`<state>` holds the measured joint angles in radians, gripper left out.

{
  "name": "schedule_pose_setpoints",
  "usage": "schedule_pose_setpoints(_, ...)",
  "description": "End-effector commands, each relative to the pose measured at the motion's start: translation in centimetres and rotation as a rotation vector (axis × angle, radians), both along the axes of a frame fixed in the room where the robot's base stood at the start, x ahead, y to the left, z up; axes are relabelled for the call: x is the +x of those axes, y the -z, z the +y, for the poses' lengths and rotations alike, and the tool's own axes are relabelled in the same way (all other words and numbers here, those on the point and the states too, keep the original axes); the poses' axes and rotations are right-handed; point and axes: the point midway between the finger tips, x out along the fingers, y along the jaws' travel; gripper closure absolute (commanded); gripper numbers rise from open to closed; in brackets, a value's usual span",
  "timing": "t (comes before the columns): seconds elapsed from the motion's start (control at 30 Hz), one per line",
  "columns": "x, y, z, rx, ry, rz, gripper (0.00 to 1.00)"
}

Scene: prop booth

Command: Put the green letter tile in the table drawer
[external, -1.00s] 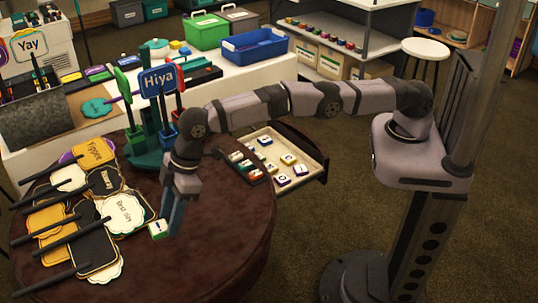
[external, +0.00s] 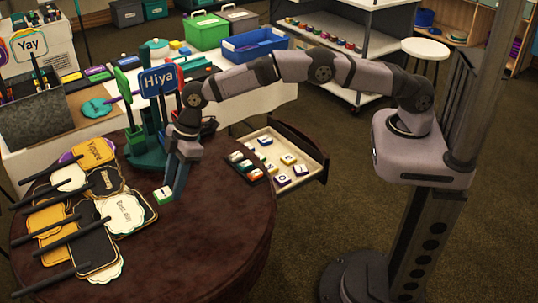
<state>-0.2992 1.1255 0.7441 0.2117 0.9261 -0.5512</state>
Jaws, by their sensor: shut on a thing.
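The green letter tile (external: 162,195), with a white top face, is at the tip of my gripper (external: 170,194), which is shut on it. It appears to be held over the round brown table (external: 215,240), right of the paddle signs; its exact height is hard to tell. The table drawer (external: 318,170) is pulled open on the table's far right side, to the right of my gripper. Several letter tiles (external: 285,159) lie in it, and its left part is partly hidden by the table edge.
Several paddle signs (external: 120,213) are piled on the table's left. A teal stand with a blue "Hiya" sign (external: 158,81) rises close behind my gripper. A row of tiles (external: 243,165) sits at the table edge beside the drawer. The table's front right is clear.

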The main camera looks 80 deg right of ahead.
Motion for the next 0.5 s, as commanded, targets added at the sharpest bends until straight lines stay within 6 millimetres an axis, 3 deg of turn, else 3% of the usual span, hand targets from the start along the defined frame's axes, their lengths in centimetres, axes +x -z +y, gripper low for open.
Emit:
schedule_pose_setpoints(0.03, 0.3, 0.1, -2.9, 0.000, 0.000, 0.004, 0.85)
schedule_pose_setpoints(0.2, 0.4, 1.4, -11.1, 0.001, -0.040, 0.003, 0.85)
schedule_pose_setpoints(0.5, -2.3, 3.0, -24.0, 0.002, -0.087, 0.003, 0.85)
